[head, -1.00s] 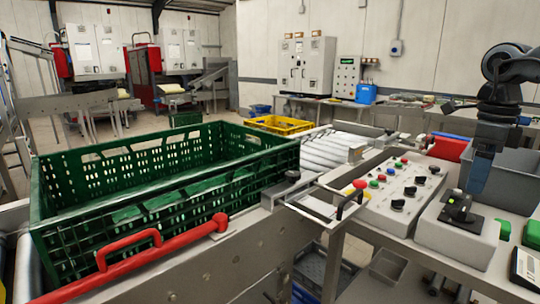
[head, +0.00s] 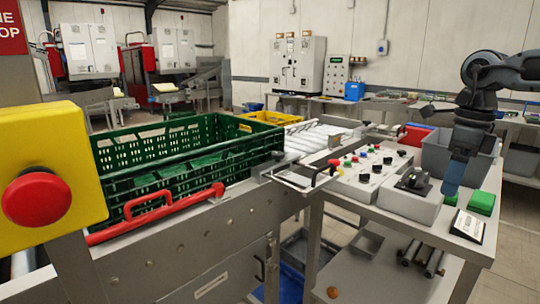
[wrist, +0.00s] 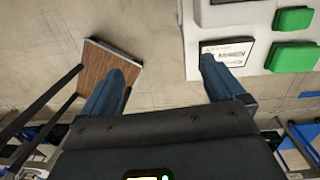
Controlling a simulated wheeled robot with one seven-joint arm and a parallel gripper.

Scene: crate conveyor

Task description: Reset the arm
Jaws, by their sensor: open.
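My arm reaches in at the right of the head view, over the control table. My gripper (head: 452,180) points down there with blue fingers, beside the grey box with the black rotary switch (head: 413,180). In the wrist view my gripper (wrist: 160,80) shows two blue fingers spread wide apart, with only floor between them. Nothing is held. The right finger overlaps a labelled plate (wrist: 228,52) on the table edge in that view.
A green crate (head: 190,160) sits on the conveyor at left, behind a red handle (head: 150,210). A yellow box with a red button (head: 40,200) stands close at far left. Green blocks (head: 482,202) lie on the table's right. A grey bin (head: 440,150) stands behind my gripper.

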